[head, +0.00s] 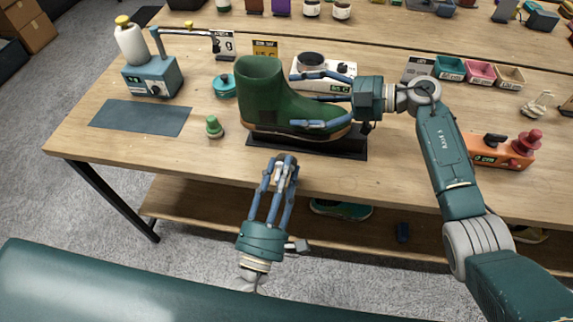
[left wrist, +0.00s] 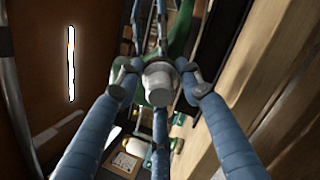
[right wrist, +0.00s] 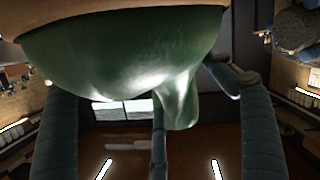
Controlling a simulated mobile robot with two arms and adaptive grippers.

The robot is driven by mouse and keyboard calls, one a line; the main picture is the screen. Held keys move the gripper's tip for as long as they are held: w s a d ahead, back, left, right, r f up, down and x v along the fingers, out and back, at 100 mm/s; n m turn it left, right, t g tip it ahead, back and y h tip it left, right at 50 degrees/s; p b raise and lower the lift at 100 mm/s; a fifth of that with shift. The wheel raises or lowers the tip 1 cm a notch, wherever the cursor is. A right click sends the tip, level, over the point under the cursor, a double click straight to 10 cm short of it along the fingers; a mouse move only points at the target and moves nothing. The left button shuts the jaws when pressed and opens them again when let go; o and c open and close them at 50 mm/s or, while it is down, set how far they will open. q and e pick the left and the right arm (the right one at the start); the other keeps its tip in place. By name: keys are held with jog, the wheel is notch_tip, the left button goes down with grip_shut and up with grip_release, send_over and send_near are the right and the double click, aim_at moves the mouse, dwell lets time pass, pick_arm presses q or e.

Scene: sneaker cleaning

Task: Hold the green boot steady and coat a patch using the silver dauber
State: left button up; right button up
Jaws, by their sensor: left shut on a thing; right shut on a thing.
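The green boot (head: 262,85) stands upright on a black base (head: 345,148) on the bench, toe to the right. A darker square patch (head: 261,120) shows on its near side. My right gripper (head: 322,100) is shut on the boot's foot part from the right; the boot's green surface (right wrist: 120,55) fills the upper right wrist view. My left gripper (head: 284,162) is in front of the boot at the bench's near edge, apart from it. It is shut on the silver dauber (left wrist: 159,82), whose pale round end shows between the fingers.
A small green knobbed piece (head: 213,127) and a teal pot (head: 225,86) stand left of the boot. A dark mat (head: 140,117) and a blue device (head: 152,76) lie further left. An orange device (head: 502,150) sits at the right.

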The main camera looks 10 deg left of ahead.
jog(key=shift+d+f, duration=0.1)
jog(key=shift+f, duration=0.2)
jog(key=o, duration=1.6)
jog(key=shift+w, duration=0.2)
jog(key=shift+s+d+r, duration=0.1)
jog(key=shift+d+r, duration=0.15)
jog(key=shift+d, duration=0.1)
jog(key=v, duration=1.1)
jog(key=shift+f, duration=0.15)
